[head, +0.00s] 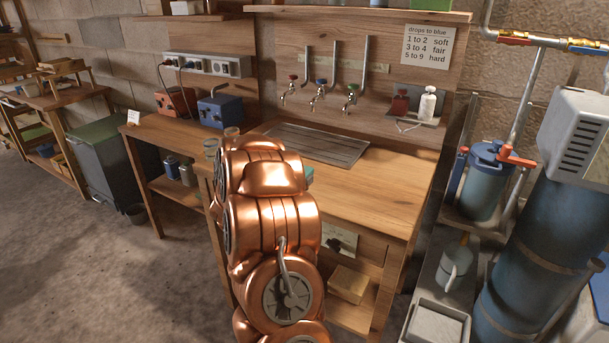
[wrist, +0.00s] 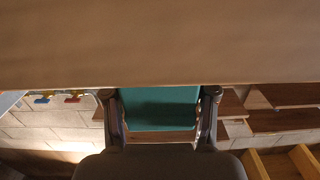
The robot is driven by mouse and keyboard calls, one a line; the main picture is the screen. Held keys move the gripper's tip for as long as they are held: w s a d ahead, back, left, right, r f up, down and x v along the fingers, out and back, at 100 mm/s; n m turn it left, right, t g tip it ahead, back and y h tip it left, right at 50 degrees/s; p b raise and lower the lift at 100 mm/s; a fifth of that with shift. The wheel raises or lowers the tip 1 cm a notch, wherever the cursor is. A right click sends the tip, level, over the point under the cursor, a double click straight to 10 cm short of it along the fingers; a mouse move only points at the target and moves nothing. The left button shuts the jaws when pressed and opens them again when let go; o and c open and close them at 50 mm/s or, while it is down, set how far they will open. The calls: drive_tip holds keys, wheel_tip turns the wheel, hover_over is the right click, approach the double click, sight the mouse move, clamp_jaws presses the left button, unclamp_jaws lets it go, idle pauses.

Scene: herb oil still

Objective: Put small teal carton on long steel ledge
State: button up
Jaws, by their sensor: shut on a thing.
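My gripper (wrist: 160,108) is shut on a teal carton (wrist: 160,110), with one finger on each side of it. In the head view only a small teal patch (head: 309,175) shows past my copper arm, over the wooden bench; the gripper itself is hidden there. A broad brown surface (wrist: 160,45) fills the top of the wrist view and meets the carton's upper edge; I cannot tell whether they touch. A ribbed metal drain plate (head: 318,145) lies on the bench under the taps. I cannot tell which surface is the long steel ledge.
Three taps (head: 320,95) hang above the bench. A red and a white bottle (head: 427,104) stand on a small shelf at the right. A blue box (head: 220,110) and jars stand at the left. The bench's front right (head: 375,195) is clear. Blue tanks (head: 530,245) stand at the right.

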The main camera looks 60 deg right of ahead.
drive_tip(key=d, duration=0.3)
drive_tip(key=shift+d, duration=0.4)
drive_tip(key=shift+w+a+f+p, duration=0.1)
drive_tip(key=shift+a+f+p, duration=0.05)
drive_tip(key=shift+f+p, duration=0.2)
drive_tip(key=shift+f, duration=0.15)
drive_tip(key=o, duration=1.4)
drive_tip(key=shift+a, duration=0.1)
drive_tip(key=a, duration=0.4)
drive_tip(key=a+b, duration=0.1)
drive_tip(key=a, duration=0.3)
drive_tip(key=a+r, duration=0.1)
drive_tip(key=a, duration=0.2)
drive_tip(key=shift+s+a, duration=0.25)
drive_tip(key=shift+a, duration=0.15)
